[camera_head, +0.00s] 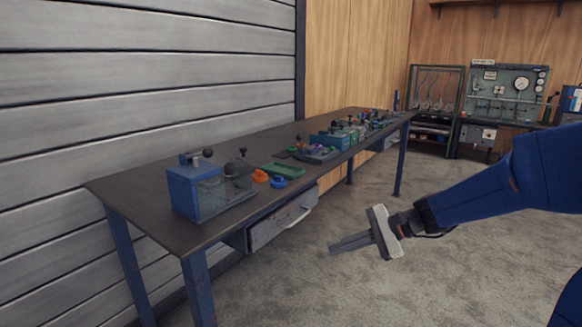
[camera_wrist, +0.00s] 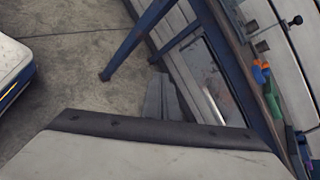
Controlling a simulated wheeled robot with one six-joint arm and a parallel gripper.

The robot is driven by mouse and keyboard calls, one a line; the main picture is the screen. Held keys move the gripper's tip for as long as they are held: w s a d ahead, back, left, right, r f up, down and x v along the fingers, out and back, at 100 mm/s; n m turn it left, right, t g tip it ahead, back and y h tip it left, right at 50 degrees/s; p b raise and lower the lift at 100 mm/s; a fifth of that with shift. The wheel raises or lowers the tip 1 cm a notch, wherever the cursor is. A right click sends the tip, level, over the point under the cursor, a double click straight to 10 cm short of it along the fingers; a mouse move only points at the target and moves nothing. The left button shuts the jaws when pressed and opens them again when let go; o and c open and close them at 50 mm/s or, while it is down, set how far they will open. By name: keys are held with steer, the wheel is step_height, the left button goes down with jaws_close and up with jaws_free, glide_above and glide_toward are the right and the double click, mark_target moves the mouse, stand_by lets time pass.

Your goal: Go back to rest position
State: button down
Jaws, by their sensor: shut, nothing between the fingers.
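My gripper (camera_head: 334,245) is in the head view at the right of centre, in the air in front of the workbench and over the floor. Its fingers are together, point left toward the bench and hold nothing. In the wrist view its fingers (camera_wrist: 162,98) show near the middle, past the pale gripper body. The workbench (camera_head: 130,190) is long and dark-topped with blue legs. A blue and grey box device (camera_head: 205,190) stands on its near end. The gripper is apart from the bench and everything on it.
Several devices stand farther along. A gauge panel (camera_head: 505,95) stands at the back. The floor (camera_head: 300,290) is clear.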

steer(key=s+d+n+t+h, duration=0.1)
steer(key=s+d+n+h, duration=0.5)
steer(key=s, duration=0.7)
steer(key=s+d+f+n+t+h, duration=0.1)
steer(key=s+d+n+h, duration=0.4)
steer(key=s+d, duration=0.4)
steer(key=shift+s+d+f+n+t+h, duration=0.35)
steer(key=shift+s+n, duration=0.55)
steer(key=shift+s, duration=1)
steer(key=shift+r, duration=0.15)
